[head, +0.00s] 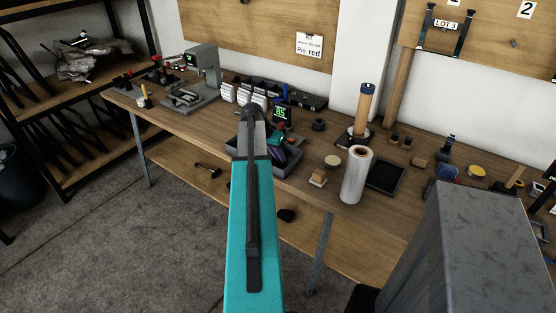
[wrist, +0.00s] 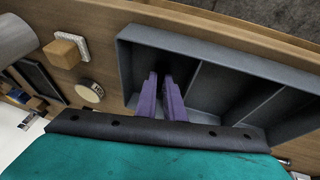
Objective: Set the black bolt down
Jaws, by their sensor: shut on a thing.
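My gripper (wrist: 161,84) has two purple fingers with dark tips, close together and reaching into a grey divided tray (wrist: 125,62). They are inside its left compartment as the wrist view shows it. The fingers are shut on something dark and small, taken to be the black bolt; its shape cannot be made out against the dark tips. In the head view my gripper (head: 279,154) is partly hidden by my teal arm, over the tray (head: 291,170) at the bench's front edge. Whether the tips touch the tray floor cannot be told.
The wooden bench (head: 330,215) also holds a wrapped roll (head: 355,175), a wooden block (wrist: 66,50), a round pale disc (wrist: 89,91) and a black square tray (head: 386,176). A green-lit display (head: 282,113) stands behind the grey tray. The tray's dividers rise beside the fingers.

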